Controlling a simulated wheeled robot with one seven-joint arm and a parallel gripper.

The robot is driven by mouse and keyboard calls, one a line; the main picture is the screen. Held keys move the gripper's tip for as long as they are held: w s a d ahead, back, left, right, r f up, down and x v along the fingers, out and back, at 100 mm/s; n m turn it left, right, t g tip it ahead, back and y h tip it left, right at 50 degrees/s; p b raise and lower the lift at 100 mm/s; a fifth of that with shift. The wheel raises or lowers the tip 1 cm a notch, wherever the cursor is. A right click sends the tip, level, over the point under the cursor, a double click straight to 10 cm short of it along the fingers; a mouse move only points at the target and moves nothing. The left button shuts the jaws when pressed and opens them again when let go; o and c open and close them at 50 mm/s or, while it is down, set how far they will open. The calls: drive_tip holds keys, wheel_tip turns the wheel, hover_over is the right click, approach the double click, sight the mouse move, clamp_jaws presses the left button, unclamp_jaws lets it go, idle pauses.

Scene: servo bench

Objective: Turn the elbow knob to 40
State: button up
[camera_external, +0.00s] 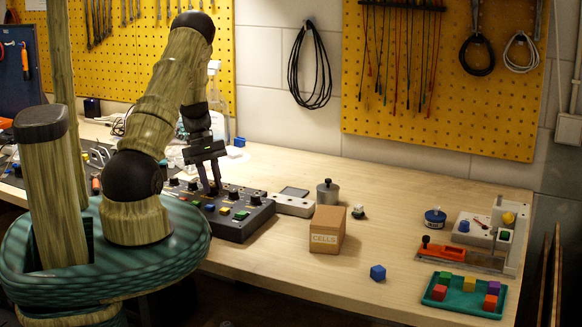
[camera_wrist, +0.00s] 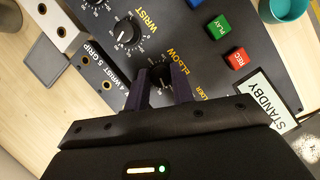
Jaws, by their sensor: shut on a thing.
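The control panel (camera_external: 240,221) is a dark box with a row of black knobs and coloured buttons, on the bench in the external view. In the wrist view the elbow knob (camera_wrist: 160,71) is black and sits beside the yellow ELBOW label. My gripper (camera_external: 211,190) reaches down over the panel. In the wrist view my gripper (camera_wrist: 161,78) has its two dark fingers on either side of the elbow knob, shut on it. The knob's pointer and most of its scale are hidden or too small to read. The wrist knob (camera_wrist: 127,33) stands beside it, uncovered.
Green PLAY (camera_wrist: 217,27) and red REC (camera_wrist: 236,61) buttons and a STANDBY plate (camera_wrist: 268,100) lie near the fingers. A grey metal block (camera_wrist: 60,27) adjoins the panel. A cardboard box (camera_external: 327,229) stands right of the panel. The bench's middle right is mostly clear.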

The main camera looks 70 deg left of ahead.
drive_tip(key=o, duration=1)
drive_tip(key=b+v, duration=0.2)
drive_tip(key=v, duration=1.5)
drive_tip(key=shift+a+r, duration=0.15)
drive_tip(key=shift+r, duration=0.05)
